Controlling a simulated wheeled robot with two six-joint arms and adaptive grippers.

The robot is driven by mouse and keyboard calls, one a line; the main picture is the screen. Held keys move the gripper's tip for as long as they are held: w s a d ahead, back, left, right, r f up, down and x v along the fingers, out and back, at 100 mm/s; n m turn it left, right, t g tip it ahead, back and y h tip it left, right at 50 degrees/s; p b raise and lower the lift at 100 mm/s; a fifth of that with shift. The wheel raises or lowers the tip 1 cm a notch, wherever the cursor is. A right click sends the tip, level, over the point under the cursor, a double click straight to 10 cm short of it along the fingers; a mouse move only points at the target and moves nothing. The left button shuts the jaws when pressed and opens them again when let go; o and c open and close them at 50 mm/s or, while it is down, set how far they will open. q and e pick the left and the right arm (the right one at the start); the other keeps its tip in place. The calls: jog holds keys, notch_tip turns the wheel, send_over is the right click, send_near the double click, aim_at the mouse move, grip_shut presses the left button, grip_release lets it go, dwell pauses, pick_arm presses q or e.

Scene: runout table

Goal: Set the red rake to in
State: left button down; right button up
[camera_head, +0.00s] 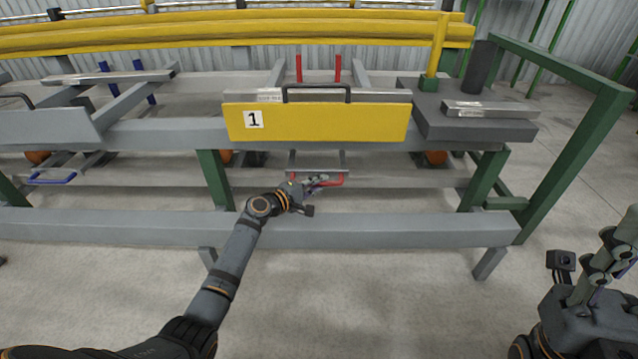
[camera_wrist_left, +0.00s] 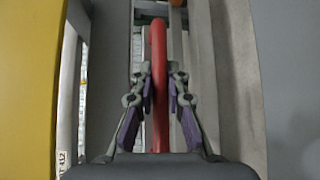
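The red rake's U-shaped handle (camera_head: 333,182) sticks out under the yellow panel marked 1, on the table's near side. Two red upright posts (camera_head: 299,68) stand behind that panel, in line with the handle. My left gripper (camera_head: 318,182) is at the red handle. In the left wrist view the red bar (camera_wrist_left: 160,110) runs between the two fingers, whose tips lie close against both its sides. The gripper looks shut on it. My right gripper (camera_head: 612,250) is at the right edge, away from the table, partly cut off; its opening is unclear.
The yellow panel (camera_head: 317,122) with a black handle hangs above my left gripper. A grey front beam (camera_head: 380,229) runs below it. A blue handle (camera_head: 52,179) and blue posts (camera_head: 146,82) are at the left. A green frame (camera_head: 575,150) stands at the right.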

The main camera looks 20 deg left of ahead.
pick_arm(q)
jog(key=c, duration=1.3)
grip_release()
jog(key=shift+w+a, duration=0.15)
jog(key=shift+w, duration=0.1)
jog(key=shift+c, duration=0.2)
jog(key=shift+s, duration=0.1)
jog(key=shift+s+a, duration=0.25)
jog(key=shift+s, duration=0.05)
jog(key=v, duration=1.1)
jog(key=shift+s+d+r, duration=0.1)
jog(key=shift+r, duration=0.05)
